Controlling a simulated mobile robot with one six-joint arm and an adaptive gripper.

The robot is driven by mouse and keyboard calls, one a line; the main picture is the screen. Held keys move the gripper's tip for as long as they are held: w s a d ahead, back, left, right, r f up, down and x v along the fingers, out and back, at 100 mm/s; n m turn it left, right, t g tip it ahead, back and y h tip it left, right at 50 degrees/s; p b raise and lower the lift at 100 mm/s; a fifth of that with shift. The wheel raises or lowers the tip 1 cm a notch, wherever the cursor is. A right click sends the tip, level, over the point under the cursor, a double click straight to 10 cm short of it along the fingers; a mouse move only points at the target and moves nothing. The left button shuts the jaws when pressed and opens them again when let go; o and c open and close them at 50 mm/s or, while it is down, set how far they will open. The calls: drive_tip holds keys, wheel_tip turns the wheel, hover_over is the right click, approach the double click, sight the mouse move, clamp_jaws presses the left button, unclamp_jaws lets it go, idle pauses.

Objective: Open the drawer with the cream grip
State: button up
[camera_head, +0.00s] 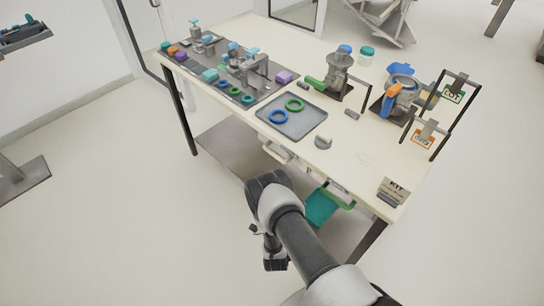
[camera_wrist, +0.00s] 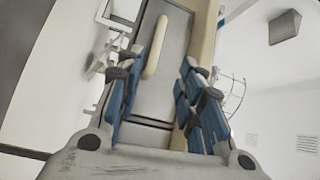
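The cream grip (camera_wrist: 154,48) is a long rounded bar on a grey drawer front (camera_wrist: 177,50) in the wrist view. In the head view a pale cream grip (camera_head: 276,153) shows under the table's front edge, left of the green one. My gripper (camera_wrist: 172,58) is open, with blue-padded fingers apart on either side of the drawer front. The grip appears beyond the fingers, nearer the left one; I cannot tell whether they touch. The drawer looks shut. In the head view my arm is in front of the table, and my fingers cannot be made out.
A green grip (camera_head: 341,202) with a teal bin (camera_head: 320,207) hangs under the table at right.

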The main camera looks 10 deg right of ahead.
drive_tip(key=w+d+b, duration=0.2)
drive_tip(key=w+b, duration=0.3)
drive_tip(key=w, duration=0.9)
drive_tip(key=shift+w+d+r+t, duration=0.2)
drive_tip(key=shift+d+r+t, duration=0.15)
drive_tip(key=shift+r, duration=0.1)
drive_tip(key=shift+c, duration=0.2)
clamp_jaws()
